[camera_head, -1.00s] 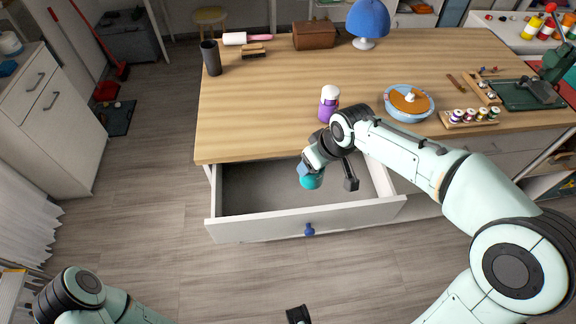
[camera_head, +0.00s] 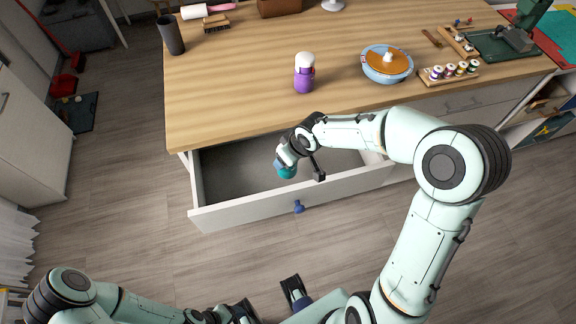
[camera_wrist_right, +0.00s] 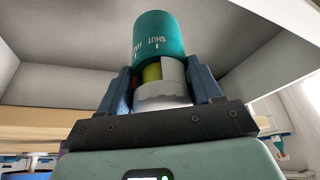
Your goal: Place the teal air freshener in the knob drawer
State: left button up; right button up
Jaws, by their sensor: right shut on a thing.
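The knob drawer (camera_head: 240,212) is pulled open below the tabletop, with a blue knob (camera_head: 298,207) on its white front. My right gripper (camera_head: 284,163) reaches into the drawer opening, shut on the teal air freshener (camera_head: 286,173). In the right wrist view the air freshener (camera_wrist_right: 158,38) stands out beyond the fingers of my right gripper (camera_wrist_right: 163,88), which clasp its pale lower part. Whether it touches the drawer floor I cannot tell. My left gripper (camera_head: 268,295) is open and empty at the bottom of the head view, in front of the drawer.
A purple bottle with a white cap (camera_head: 304,75) and a blue bowl (camera_head: 387,64) stand on the wooden tabletop (camera_head: 240,90). A tray of small jars (camera_head: 448,73) lies to the right. The drawer's left part is bare.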

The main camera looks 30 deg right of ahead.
jog(key=shift+f+b, duration=0.7)
jog(key=shift+f, duration=1.65)
jog(key=shift+f, duration=0.15)
jog(key=o, duration=1.2)
jog(key=p+v, duration=0.4)
jog(key=v, duration=0.8)
